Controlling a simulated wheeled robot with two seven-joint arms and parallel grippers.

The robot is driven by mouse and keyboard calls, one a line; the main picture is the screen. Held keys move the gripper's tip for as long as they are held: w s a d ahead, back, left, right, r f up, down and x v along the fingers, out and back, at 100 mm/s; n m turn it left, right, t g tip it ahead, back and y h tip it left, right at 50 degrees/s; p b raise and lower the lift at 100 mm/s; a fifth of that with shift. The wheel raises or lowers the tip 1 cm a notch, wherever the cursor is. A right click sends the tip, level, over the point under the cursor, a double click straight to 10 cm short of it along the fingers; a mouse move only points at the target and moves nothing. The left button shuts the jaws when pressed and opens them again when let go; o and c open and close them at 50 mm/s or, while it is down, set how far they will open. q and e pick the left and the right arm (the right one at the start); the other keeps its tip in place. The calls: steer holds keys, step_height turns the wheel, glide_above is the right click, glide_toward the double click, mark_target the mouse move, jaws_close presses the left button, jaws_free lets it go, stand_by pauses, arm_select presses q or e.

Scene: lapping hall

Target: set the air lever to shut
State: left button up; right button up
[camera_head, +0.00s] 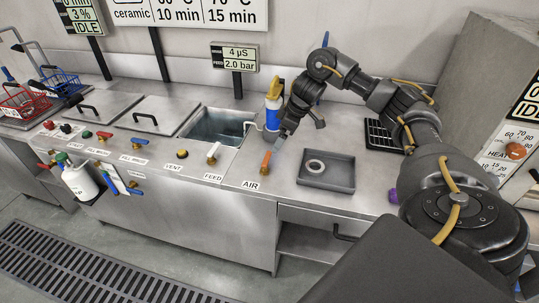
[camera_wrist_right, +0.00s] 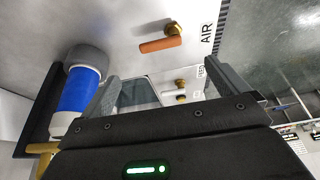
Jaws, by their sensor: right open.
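The air lever (camera_head: 265,161) has an orange handle and stands on the steel counter by the AIR label (camera_head: 251,185). In the right wrist view the orange handle (camera_wrist_right: 160,45) sits on a brass-coloured pivot, beyond the fingertips. My right gripper (camera_head: 281,141) is just behind and above the lever, pointing down. In the right wrist view its two fingers (camera_wrist_right: 168,82) are apart with nothing held between them. A gap to the lever shows there. My left gripper is not in view.
A blue and white cylinder with a yellow top (camera_head: 272,113) stands close behind my right gripper. A grey tray holding a ring (camera_head: 342,182) lies right of the lever. The white FEED lever (camera_head: 212,151) and sink (camera_head: 216,128) are to the left.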

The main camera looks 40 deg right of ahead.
mark_target(268, 158)
steer(key=x, duration=1)
steer(key=shift+w+f, duration=0.1)
steer(key=shift+f, duration=0.1)
steer(key=c, duration=1.4)
